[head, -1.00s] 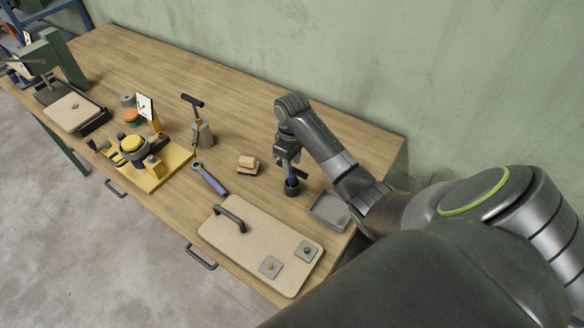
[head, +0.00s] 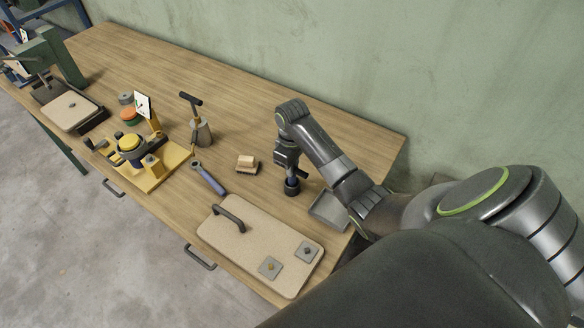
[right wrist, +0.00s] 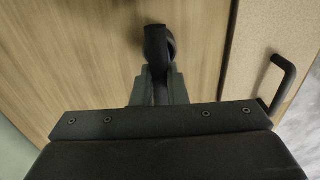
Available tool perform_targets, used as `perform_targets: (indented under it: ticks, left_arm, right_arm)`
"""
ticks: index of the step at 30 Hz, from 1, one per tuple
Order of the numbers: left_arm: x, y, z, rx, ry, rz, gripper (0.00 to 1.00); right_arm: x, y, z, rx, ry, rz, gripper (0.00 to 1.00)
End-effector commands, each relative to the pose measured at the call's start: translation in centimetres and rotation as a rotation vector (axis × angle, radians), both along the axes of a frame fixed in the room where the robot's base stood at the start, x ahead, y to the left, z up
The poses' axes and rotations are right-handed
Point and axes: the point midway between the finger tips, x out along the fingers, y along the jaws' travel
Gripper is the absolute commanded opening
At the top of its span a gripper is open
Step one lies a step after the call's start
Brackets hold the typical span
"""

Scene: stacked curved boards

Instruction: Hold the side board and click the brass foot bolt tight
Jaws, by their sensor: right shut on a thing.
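The tan side board (head: 222,232) lies flat at the table's front right. It has a black bar handle (head: 229,212) and two grey square plates at its right end. The brass foot bolt (head: 270,267) is on the nearer plate; a dark bolt (head: 306,251) is on the other. My right gripper (head: 289,170) points down behind the board, shut on a dark upright tool (head: 292,187). The tool's round end shows beyond my fingers in the right wrist view (right wrist: 160,45). Its gripped part is mostly hidden. My left gripper is not in view.
A grey tray (head: 328,212) is right of my right gripper. Left of it lie a small wooden block (head: 246,164) and a blue-handled wrench (head: 209,179). A T-handled tool (head: 193,101) and a yellow fixture (head: 162,172) stand farther left. The back of the table is clear.

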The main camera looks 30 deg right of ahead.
Motion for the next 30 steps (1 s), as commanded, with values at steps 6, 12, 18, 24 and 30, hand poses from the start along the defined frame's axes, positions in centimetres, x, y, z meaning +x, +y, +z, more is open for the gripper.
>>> perform_targets:
  ticks: [6,12,18,24,30]
  left_arm:
    - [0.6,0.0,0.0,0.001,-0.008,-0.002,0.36]
    - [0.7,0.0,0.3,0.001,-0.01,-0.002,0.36]
    - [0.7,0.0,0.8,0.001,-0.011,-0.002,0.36]
    - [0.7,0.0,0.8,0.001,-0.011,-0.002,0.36]
    - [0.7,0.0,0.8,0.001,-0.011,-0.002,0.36]
  right_arm:
    - [0.0,0.0,0.0,0.0,-0.001,0.0,0.0]
    - [0.1,0.0,0.6,0.0,-0.002,0.0,0.0]
    - [0.1,0.0,1.8,0.0,-0.002,0.0,0.0]
    - [0.1,0.0,2.9,-0.001,-0.003,0.0,0.0]
    - [0.1,0.0,4.1,-0.001,-0.003,0.001,0.0]
